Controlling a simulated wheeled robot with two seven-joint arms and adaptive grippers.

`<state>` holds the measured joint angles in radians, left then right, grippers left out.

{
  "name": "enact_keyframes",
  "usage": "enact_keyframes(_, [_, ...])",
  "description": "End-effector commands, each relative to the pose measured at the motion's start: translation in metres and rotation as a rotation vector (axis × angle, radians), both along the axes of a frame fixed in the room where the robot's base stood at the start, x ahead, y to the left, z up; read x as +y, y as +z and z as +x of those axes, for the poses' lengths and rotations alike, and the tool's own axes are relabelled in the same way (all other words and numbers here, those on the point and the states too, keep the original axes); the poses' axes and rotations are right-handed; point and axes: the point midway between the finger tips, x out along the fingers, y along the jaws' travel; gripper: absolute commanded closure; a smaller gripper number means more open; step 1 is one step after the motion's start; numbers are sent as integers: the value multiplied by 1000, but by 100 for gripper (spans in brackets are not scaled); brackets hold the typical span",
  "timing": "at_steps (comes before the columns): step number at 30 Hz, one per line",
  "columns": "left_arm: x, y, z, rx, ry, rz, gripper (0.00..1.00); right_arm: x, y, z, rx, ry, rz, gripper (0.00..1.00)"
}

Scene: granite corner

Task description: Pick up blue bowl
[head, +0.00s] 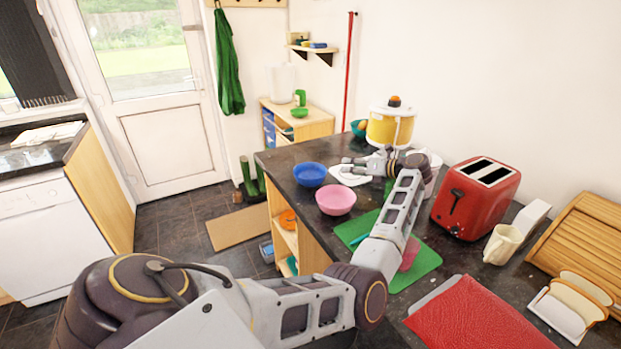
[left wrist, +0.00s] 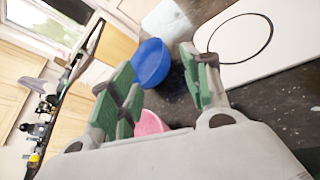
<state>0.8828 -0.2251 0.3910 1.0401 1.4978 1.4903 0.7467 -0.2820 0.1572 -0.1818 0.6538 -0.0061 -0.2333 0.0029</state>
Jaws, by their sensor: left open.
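The blue bowl (head: 309,174) stands upright on the dark counter near its left edge, beside a pink bowl (head: 336,202). My left gripper (head: 354,165) is to the right of the blue bowl, apart from it, with its fingers pointing left over a white plate (head: 350,179). In the left wrist view the green-padded fingers are spread open and empty, and the blue bowl (left wrist: 151,62) shows beyond and between their tips. The pink bowl (left wrist: 150,123) shows lower between the fingers, partly hidden by the gripper. My right gripper is not in view.
A yellow-and-white container (head: 390,127) stands behind my left wrist. A red toaster (head: 476,198), cream mug (head: 502,244) and green mat (head: 424,264) lie to the right and front. The counter's left edge is close to the blue bowl.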

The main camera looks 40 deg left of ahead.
Motion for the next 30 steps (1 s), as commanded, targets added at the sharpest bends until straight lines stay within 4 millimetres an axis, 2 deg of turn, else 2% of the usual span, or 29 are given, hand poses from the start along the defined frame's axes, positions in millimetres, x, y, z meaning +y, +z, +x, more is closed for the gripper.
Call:
enact_keyframes(9, [36,-13,-2,2,2,3,52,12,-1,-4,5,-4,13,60])
enact_keyframes(18, [69,-25,-2,1,2,1,52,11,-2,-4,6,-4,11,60])
enact_keyframes(22, [75,-27,-3,0,0,1,52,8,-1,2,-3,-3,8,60])
enact_keyframes(30, [76,-28,-2,0,0,1,52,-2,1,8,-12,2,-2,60])
